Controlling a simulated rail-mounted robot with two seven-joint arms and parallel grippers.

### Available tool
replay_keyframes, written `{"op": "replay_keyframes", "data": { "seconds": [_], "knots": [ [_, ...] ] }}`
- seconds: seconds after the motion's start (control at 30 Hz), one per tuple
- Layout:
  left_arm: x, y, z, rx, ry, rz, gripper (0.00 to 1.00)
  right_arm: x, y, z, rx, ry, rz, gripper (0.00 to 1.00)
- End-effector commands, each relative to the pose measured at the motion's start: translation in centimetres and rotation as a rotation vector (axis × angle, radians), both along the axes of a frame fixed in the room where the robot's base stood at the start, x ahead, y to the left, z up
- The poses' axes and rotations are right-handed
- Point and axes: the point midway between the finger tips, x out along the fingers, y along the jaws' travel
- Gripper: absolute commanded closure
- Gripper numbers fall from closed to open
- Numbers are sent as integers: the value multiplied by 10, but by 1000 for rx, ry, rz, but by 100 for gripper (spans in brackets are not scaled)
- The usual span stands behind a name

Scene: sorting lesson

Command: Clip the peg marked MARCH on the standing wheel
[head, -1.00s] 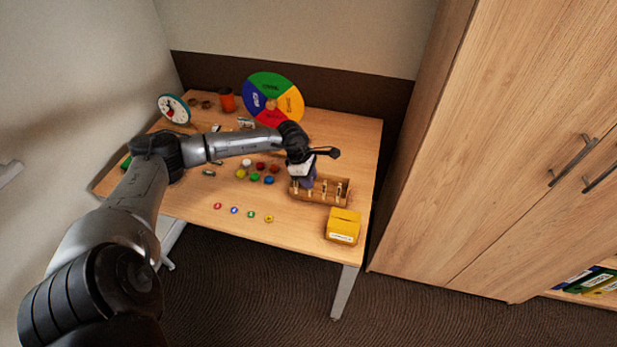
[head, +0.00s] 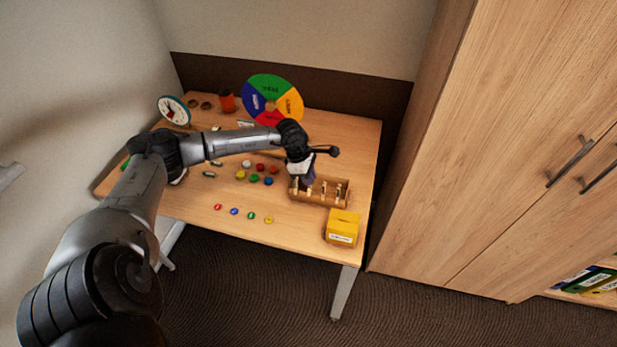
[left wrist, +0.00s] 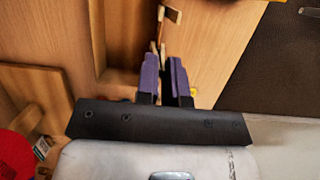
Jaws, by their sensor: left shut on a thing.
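The standing wheel (head: 270,88), with green, blue, yellow and red sectors, stands upright at the back of the table. A wooden rack (head: 322,199) holding several pale pegs stands at the table's right side. My left gripper (head: 306,184) is down at the rack's left part. In the left wrist view its purple fingers (left wrist: 166,78) are shut on a thin wooden peg (left wrist: 162,52), mostly hidden between them. I cannot read its marking, so I cannot tell whether it is MARCH. Another peg (left wrist: 172,14) shows just beyond. My right gripper is not in view.
A yellow box (head: 342,229) stands at the front right corner. Several coloured buttons lie mid-table left of the rack, with small rings along the front. A tall cabinet (head: 500,140) is at the right.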

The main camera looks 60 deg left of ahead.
Motion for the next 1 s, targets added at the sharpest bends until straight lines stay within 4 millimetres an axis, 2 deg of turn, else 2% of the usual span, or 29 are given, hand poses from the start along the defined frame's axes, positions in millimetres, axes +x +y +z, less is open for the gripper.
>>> {"op": "replay_keyframes", "data": {
  "seconds": [0.7, 1.0],
  "knots": [
    [0, 0, 36, 0, 0, 0, 100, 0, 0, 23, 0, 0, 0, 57],
    [0, 0, 37, 0, 0, 0, 100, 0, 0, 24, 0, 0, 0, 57]
  ]
}}
